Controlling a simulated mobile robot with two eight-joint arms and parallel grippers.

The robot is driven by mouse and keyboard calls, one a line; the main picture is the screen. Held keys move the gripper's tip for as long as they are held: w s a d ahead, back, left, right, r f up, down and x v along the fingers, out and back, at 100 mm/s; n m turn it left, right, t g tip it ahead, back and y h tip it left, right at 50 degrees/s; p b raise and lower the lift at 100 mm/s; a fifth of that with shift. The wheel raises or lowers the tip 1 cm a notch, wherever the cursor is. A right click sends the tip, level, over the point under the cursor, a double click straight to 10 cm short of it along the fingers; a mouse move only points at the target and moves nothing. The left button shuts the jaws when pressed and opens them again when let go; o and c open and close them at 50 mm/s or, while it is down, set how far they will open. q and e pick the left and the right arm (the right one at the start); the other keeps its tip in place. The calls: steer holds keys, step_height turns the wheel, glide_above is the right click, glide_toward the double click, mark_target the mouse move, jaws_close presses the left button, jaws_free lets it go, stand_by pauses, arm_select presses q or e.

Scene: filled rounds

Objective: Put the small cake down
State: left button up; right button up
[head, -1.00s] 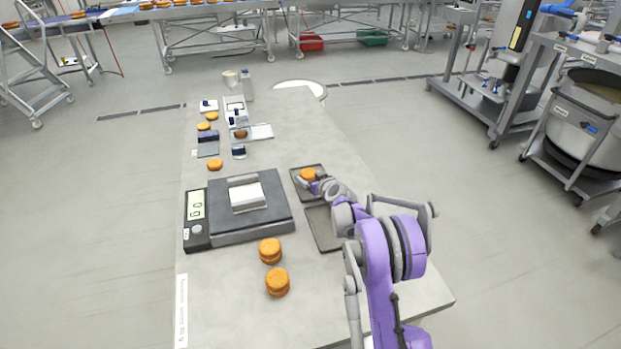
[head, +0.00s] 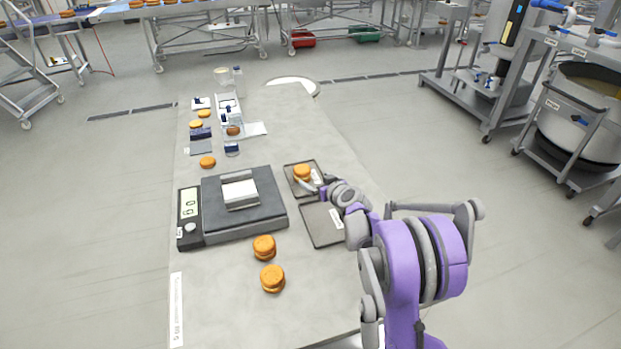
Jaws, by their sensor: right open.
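A small orange-brown cake (head: 302,172) sits on the far dark tray (head: 292,187), right of the scale. My right gripper (head: 314,184) is open at the near right side of this cake; the gap between fingers and cake is too small to judge. A second dark tray (head: 318,230) lies nearer, with no cake on it and a pale label at its right. My left gripper is not in view.
A scale (head: 250,220) with a metal block (head: 240,192) on it stands left of the trays. Two cake stacks (head: 264,247) (head: 272,278) stand in front of it. Several small items and cakes (head: 208,162) fill the table's far left. The table's right edge is close to my arm.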

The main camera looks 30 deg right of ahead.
steer(key=shift+v, duration=0.9)
steer(key=s+a+r+n+g+y, duration=0.1)
steer(key=s+a+r+g, duration=0.1)
steer(key=s+a, duration=0.65)
steer(key=s+a+r+g+y, duration=0.1)
steer(key=s+a+g+y, duration=0.1)
steer(key=s+a, duration=0.65)
steer(key=s+a+f+g, duration=0.1)
steer(key=s+a, duration=0.1)
steer(key=s, duration=0.3)
steer(key=s+a+f+g+h, duration=0.1)
steer(key=s+a, duration=0.2)
steer(key=s, duration=0.3)
steer(key=s+a+f+g, duration=0.1)
steer(key=s+a+f, duration=0.1)
steer(key=s, duration=0.4)
steer(key=shift+s+a+g+h, duration=0.25)
steer(key=shift+a+g+h, duration=0.1)
steer(key=shift+g+h, duration=0.05)
steer(key=shift+s+d+f, duration=0.1)
steer(key=shift+s+f, duration=0.15)
steer(key=shift+s, duration=0.1)
